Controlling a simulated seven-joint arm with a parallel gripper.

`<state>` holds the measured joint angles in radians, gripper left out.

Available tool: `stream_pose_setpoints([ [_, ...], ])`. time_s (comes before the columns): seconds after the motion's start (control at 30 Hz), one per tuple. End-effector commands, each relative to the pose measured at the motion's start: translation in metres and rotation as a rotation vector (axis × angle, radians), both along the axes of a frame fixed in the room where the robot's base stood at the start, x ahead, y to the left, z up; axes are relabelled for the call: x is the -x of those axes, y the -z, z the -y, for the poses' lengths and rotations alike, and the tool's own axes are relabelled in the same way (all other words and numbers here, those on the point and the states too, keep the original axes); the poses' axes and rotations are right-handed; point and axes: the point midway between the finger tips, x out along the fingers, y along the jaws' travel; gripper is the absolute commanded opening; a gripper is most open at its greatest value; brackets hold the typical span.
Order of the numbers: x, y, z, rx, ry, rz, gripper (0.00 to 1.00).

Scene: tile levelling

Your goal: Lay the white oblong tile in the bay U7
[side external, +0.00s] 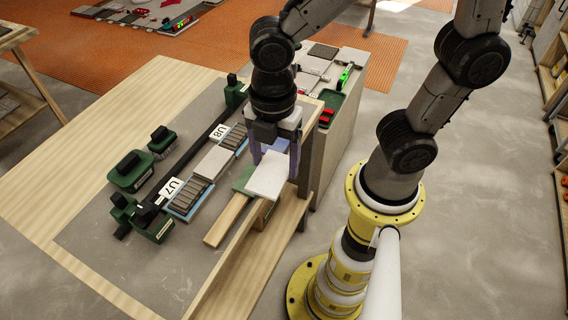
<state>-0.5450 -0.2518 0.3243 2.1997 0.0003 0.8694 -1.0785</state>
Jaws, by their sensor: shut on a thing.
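The white oblong tile (266,177) is between the fingers of my gripper (275,158), which is shut on it. The tile is above a wooden block and a green piece at the right side of the table; I cannot tell whether it touches them. The bay U7 (190,199) is to the left of the tile, beside its white label (171,188). It shows dark ridged strips with a blue edge and no tile on them. The gripper is to the right of this bay, apart from it.
A light grey tile (214,162) lies between U7 and the ridged bay U8 (236,137). A wooden strip (227,220) lies near the tile. The grey board's front (150,250) is clear.

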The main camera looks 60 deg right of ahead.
Motion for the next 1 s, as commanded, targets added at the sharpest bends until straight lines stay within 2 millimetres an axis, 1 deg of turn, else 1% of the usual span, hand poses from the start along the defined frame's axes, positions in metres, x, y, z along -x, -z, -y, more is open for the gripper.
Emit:
stream_pose_setpoints([
  [0.03,-0.017,-0.005,-0.008,0.000,-0.006,0.001,0.43],
  [0.13,-0.052,-0.011,-0.022,0.001,-0.016,-0.002,0.43],
  [0.2,-0.077,-0.012,-0.031,0.001,-0.019,-0.002,0.43],
  [0.27,-0.098,-0.011,-0.037,0.001,-0.018,-0.004,0.43],
  [0.3,-0.112,-0.009,-0.040,0.001,-0.016,-0.004,0.43],
  [0.4,-0.145,-0.001,-0.046,0.001,-0.009,-0.004,0.43],
  [0.53,-0.179,0.014,-0.049,0.001,0.009,-0.004,0.43],
  [0.6,-0.192,0.024,-0.048,0.001,0.021,-0.005,0.43],
  [0.7,-0.203,0.039,-0.044,0.001,0.039,-0.005,0.43],
  [0.8,-0.203,0.050,-0.040,0.001,0.049,-0.003,0.43],
  [1.0,-0.204,0.060,-0.038,0.000,0.054,-0.003,0.43],
])
